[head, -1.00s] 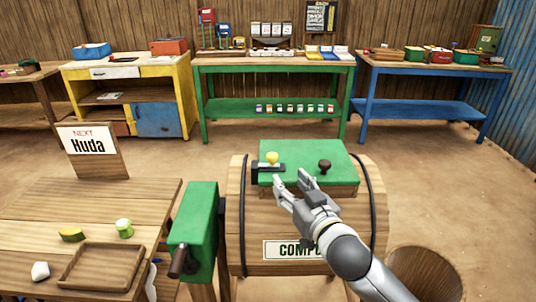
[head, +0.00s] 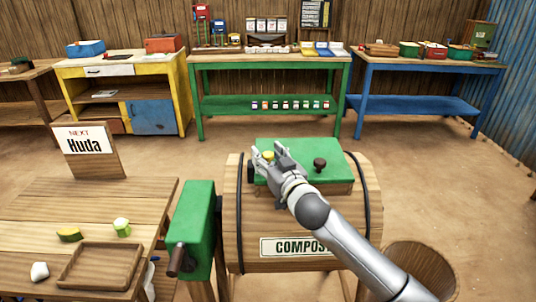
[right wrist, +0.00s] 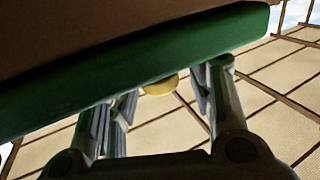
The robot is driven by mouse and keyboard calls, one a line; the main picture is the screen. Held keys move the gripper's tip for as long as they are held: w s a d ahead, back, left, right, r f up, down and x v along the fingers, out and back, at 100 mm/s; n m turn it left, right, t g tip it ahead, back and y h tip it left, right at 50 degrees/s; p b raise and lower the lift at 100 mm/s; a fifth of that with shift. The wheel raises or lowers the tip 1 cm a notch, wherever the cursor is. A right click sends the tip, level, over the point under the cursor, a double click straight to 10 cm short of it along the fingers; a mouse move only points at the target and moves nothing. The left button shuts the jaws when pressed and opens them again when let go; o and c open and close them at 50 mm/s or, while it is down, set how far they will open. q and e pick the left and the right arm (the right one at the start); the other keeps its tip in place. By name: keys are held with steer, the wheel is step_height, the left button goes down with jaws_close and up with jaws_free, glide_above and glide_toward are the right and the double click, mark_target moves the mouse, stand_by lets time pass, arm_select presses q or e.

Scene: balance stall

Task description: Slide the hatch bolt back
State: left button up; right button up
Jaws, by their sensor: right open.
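The green hatch (head: 300,175) lies on top of the wooden compost barrel (head: 300,215). The bolt's yellow knob (head: 268,156) is near the hatch's far left corner. A bit of the dark bolt mount (head: 251,173) shows at the hatch's left edge; my gripper hides the rest. My right gripper (head: 269,151) is open, with its fingers on either side of the yellow knob in the picture. In the right wrist view the knob (right wrist: 160,87) shows between the spread fingers, beside the green hatch edge (right wrist: 140,75). I cannot tell whether a finger touches it. My left gripper is out of view.
A dark round knob (head: 320,165) stands on the hatch to the right of my gripper. A green box with a crank (head: 193,225) is at the barrel's left. A wooden table (head: 60,215) with a tray (head: 68,279) is further left. A round wooden tub (head: 440,270) stands at the right.

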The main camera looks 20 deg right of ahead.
steer(key=shift+w, duration=0.15)
jaws_close()
steer(key=shift+s+d+p, duration=0.25)
steer(key=shift+d, duration=0.55)
steer(key=shift+s+d+p, duration=0.2)
steer(key=shift+d+p, duration=0.05)
steer(key=shift+d, duration=0.55)
steer(key=shift+c, duration=1.7)
jaws_free()
steer(key=o, duration=0.3)
steer(key=shift+d, duration=0.2)
steer(key=shift+o, duration=0.2)
steer(key=shift+s+a, duration=0.15)
